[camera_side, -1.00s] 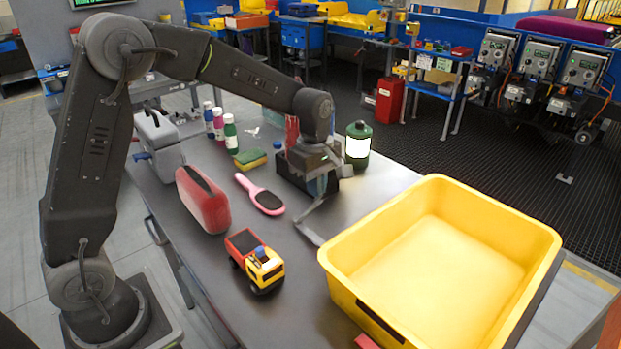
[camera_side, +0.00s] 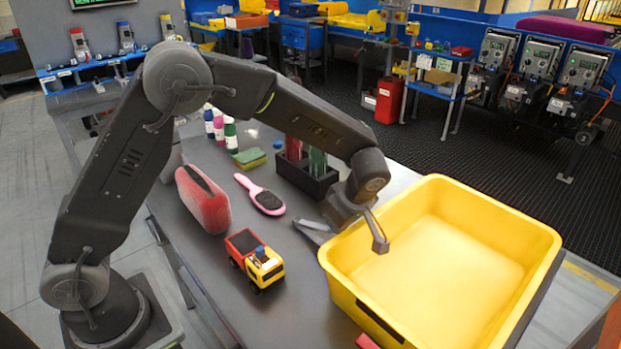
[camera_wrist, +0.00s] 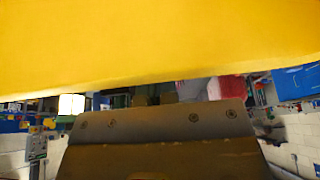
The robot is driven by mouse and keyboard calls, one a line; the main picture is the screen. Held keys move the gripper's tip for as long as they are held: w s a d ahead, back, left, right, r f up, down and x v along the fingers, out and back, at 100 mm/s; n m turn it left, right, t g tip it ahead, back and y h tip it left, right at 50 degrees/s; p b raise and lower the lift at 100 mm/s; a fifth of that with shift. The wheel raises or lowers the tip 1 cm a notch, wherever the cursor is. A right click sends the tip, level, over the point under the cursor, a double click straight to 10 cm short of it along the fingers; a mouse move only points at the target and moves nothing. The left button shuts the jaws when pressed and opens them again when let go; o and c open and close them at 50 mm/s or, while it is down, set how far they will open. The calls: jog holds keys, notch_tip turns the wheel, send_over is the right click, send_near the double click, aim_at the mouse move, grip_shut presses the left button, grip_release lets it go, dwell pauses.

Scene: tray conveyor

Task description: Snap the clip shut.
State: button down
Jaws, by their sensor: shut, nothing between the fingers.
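No clip can be made out for certain. A grey flat piece (camera_side: 312,228) lies on the table against the left side of the yellow tray (camera_side: 450,190); it may be the clip, but its shape is partly hidden and I cannot tell whether it is open. In the wrist view a yellow surface fills the top, and the fingertips cannot be made out.
A toy truck (camera_side: 256,262), a pink brush (camera_side: 260,195) and a red case (camera_side: 203,199) lie left of the tray. A dark holder (camera_side: 300,174) with upright items stands behind. A sponge (camera_side: 250,158) and small bottles (camera_side: 230,136) are farther back. The tray looks empty.

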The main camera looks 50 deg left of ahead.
dwell(0.7)
jog(key=shift+a+r, duration=0.15)
jog(key=shift+a, duration=0.55)
jog(key=shift+a+r, duration=0.1)
jog(key=shift+r, duration=0.05)
jog(key=r, duration=0.1)
jog(key=a+r, duration=0.1)
jog(key=r, duration=0.1)
jog(key=shift+a+r, duration=0.3)
jog(key=shift+r, duration=0.1)
jog(key=d+v, duration=0.1)
jog(key=v, duration=0.8)
jog(key=shift+d, duration=0.25)
jog(key=shift+r, duration=0.1)
